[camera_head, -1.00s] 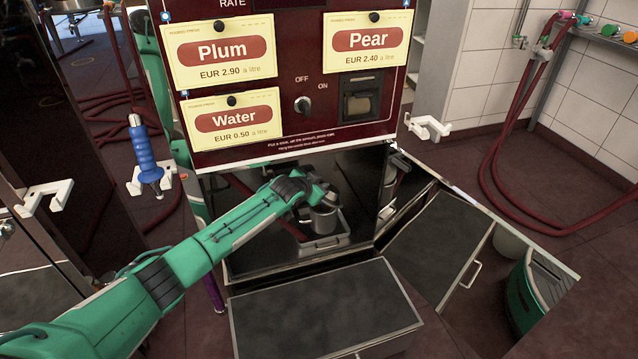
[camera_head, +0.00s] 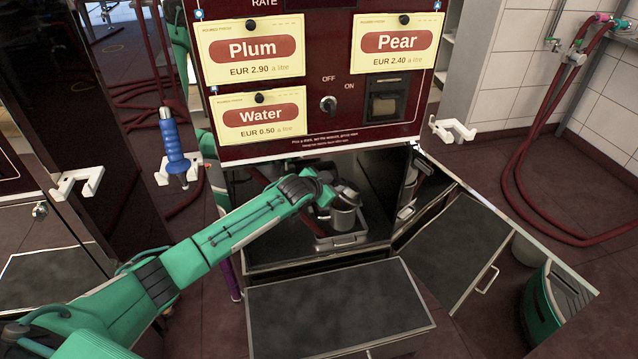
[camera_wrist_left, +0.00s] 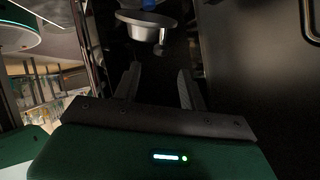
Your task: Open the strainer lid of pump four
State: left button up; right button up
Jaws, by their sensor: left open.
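The pump housing (camera_head: 310,148) is dark red, with an open compartment below its panel. A metal cylindrical strainer pot (camera_head: 343,219) stands inside, above a pale tray (camera_head: 342,241). My left arm reaches into the compartment, and its gripper (camera_head: 342,192) is at the top of the pot, partly hidden in shadow. In the left wrist view my left gripper (camera_wrist_left: 157,80) is open and nothing shows between its fingers. A round metal dish-like part (camera_wrist_left: 141,24) lies beyond the fingertips, apart from them. I cannot tell the lid from the pot. No number four is readable. My right gripper is not visible.
A dark door panel (camera_head: 452,245) with a handle stands open at the right. Another dark panel (camera_head: 338,308) lies in front of the compartment. A green container (camera_head: 548,305) stands at the right. A blue nozzle (camera_head: 173,150) hangs at the left. Red hoses (camera_head: 519,190) curve over the floor.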

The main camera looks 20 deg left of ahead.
pick_arm(q)
jog(key=p+v, duration=0.1)
jog(key=v, duration=0.7)
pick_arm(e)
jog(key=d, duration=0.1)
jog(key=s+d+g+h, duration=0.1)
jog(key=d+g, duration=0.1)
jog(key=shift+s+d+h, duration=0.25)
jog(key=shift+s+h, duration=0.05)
pick_arm(q)
jog(key=shift+f, duration=0.1)
